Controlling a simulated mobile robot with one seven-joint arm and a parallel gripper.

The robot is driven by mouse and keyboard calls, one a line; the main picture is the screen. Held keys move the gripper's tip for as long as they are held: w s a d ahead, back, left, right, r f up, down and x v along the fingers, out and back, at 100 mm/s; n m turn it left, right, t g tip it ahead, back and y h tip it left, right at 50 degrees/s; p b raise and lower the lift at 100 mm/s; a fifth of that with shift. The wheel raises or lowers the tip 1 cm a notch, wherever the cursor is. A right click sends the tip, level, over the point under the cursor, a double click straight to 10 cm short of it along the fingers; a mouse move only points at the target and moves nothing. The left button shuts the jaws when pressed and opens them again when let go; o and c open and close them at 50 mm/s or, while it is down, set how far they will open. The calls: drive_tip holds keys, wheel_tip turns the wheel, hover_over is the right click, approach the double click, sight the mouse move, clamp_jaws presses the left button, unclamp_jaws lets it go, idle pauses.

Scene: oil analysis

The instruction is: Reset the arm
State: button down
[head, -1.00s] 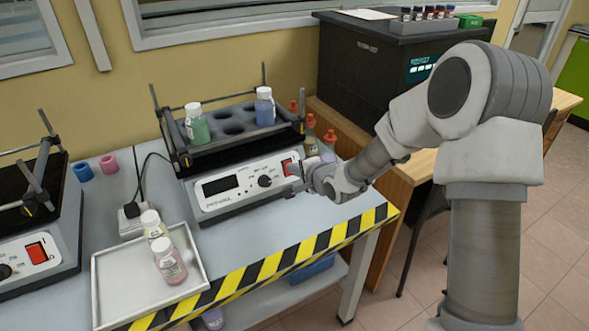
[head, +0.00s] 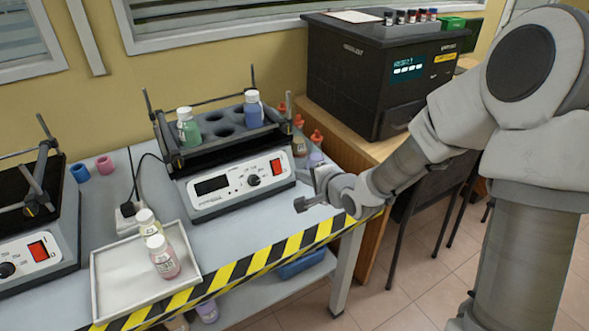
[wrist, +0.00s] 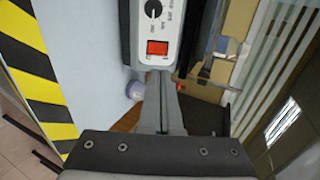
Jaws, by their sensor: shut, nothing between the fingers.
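My gripper (head: 301,204) is at the right end of the bench, just in front of and to the right of the shaker's control panel (head: 238,184). It is shut and holds nothing. In the wrist view my gripper (wrist: 164,76) points toward the red switch (wrist: 158,48) of that panel, with its fingers together. The switch also shows clear of the gripper in the head view (head: 276,166). My arm reaches in from the right, bent at the elbow.
The shaker rack holds a green bottle (head: 188,127) and a blue bottle (head: 253,109). A white tray (head: 112,292) with two bottles is at front left. Orange-capped bottles (head: 316,140) stand right of the shaker. A black machine (head: 365,75) stands on the wooden table behind.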

drive_tip(key=shift+s+d+r, duration=0.2)
drive_tip(key=shift+s, duration=0.15)
drive_tip(key=s+d+r+n+g+h+p, duration=0.1)
drive_tip(key=s+d+r+n+h+p, duration=0.3)
drive_tip(key=d+r, duration=0.35)
drive_tip(key=s+d+r+n+g+h+p, duration=0.1)
drive_tip(key=s+d+r+n+h+p, duration=0.15)
drive_tip(key=s+d+r, duration=0.5)
drive_tip(key=s+r+n+g+p, duration=0.1)
drive_tip(key=s+r+n+p, duration=0.1)
drive_tip(key=s+r, duration=0.3)
drive_tip(key=s+d+r+n+g+p, duration=0.1)
drive_tip(key=s+r, duration=0.5)
drive_tip(key=s, duration=0.6)
drive_tip(key=shift+r+n+g+h+p, duration=0.3)
drive_tip(key=shift+n+g+p, duration=0.2)
drive_tip(key=shift+n+p, duration=0.55)
drive_tip(key=shift+d, duration=0.1)
